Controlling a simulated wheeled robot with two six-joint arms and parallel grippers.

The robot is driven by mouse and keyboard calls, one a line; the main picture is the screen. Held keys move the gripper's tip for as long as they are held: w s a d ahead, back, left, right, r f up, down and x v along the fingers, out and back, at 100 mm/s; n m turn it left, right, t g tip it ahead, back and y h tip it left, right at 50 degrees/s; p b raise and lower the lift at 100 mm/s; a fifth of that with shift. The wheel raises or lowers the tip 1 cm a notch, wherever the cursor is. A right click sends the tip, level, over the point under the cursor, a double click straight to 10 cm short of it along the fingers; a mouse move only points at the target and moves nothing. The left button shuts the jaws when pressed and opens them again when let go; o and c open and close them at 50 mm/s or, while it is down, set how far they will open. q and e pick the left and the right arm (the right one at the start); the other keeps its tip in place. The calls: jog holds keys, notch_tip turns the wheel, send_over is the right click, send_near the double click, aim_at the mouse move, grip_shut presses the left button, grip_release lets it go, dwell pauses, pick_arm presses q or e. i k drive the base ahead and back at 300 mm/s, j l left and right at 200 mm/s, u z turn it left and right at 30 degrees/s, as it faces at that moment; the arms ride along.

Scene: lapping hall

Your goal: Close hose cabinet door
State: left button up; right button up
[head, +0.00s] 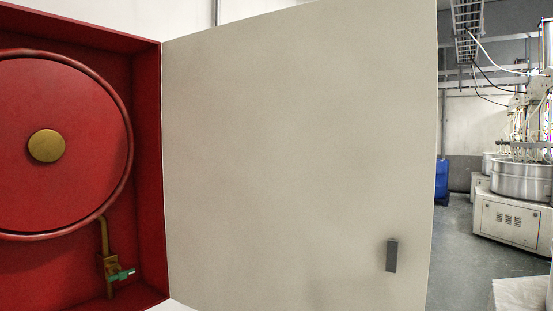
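The hose cabinet (148,150) is a red box on the left in the head view, with its front uncovered. Inside it are a round red hose reel (85,120) with a brass hub (46,145) and a brass valve with a green handle (122,274). The cabinet door (290,150) is a large pale beige panel. It stands wide open, joined along the cabinet's right edge and filling the middle of the view. A small dark grey handle (392,255) sits low near the door's free right edge. Neither of my grippers shows.
Right of the door, a grey floor (455,250) runs back into the hall. Lapping machines with round metal tubs (522,182) stand at the far right. A blue drum (442,180) shows just past the door's edge. A pale object (520,294) is at the bottom right.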

aim_at(298, 141)
jog(key=k+u, duration=0.1)
jog(key=u, duration=0.4)
jog(key=k+u, duration=0.1)
jog(key=u, duration=0.4)
jog(key=k+j+u, duration=0.1)
jog(key=u, duration=0.4)
jog(key=l+u, duration=0.15)
jog(key=l, duration=0.4)
jog(key=l+u, duration=0.15)
jog(key=l, duration=0.35)
jog(key=k+l+u, duration=0.2)
jog(key=l, duration=0.35)
jog(key=l+u, duration=0.15)
jog(key=l, duration=0.4)
jog(key=k+l, duration=0.1)
jog(key=l, duration=0.35)
jog(key=k+l, duration=0.1)
jog(key=l, duration=0.35)
jog(key=k+l, duration=0.1)
jog(key=l, duration=0.3)
jog(key=k+l, duration=0.1)
jog(key=l, duration=0.35)
jog(key=k+l, duration=0.1)
jog(key=l, duration=0.35)
jog(key=j, duration=0.25)
jog(key=k+j, duration=0.15)
jog(key=j, duration=0.15)
